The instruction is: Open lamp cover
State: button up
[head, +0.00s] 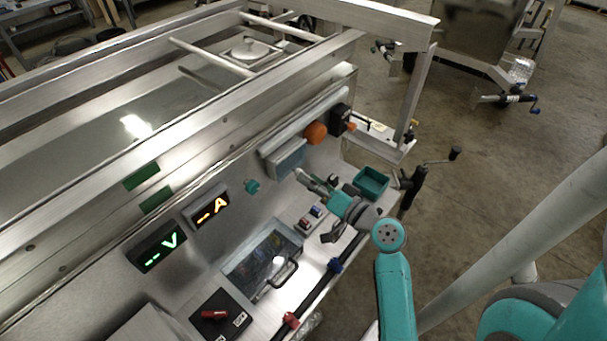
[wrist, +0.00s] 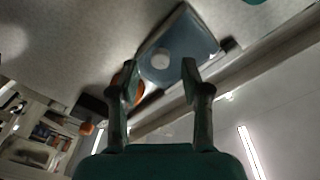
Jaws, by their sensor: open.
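A blue-grey box cover (head: 284,160), which looks like the lamp cover, is mounted on the trailer's metal panel. In the wrist view the cover (wrist: 190,38) carries a round white knob (wrist: 160,58). The cover looks closed. My gripper (head: 302,176) is in front of the panel, just below and right of the cover. In the wrist view my gripper (wrist: 160,70) is open and empty, and the knob shows between its fingertips. I cannot tell the remaining gap; no contact shows.
An orange round part (head: 316,132) and a black box (head: 340,118) sit right of the cover. A teal knob (head: 251,187) is to its left. Below are a teal bin (head: 371,182), switches (head: 312,217) and a clear lid with a handle (head: 258,265).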

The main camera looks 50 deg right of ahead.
aim_at(296, 165)
jog(key=w, duration=0.3)
grip_shut()
dwell(0.3)
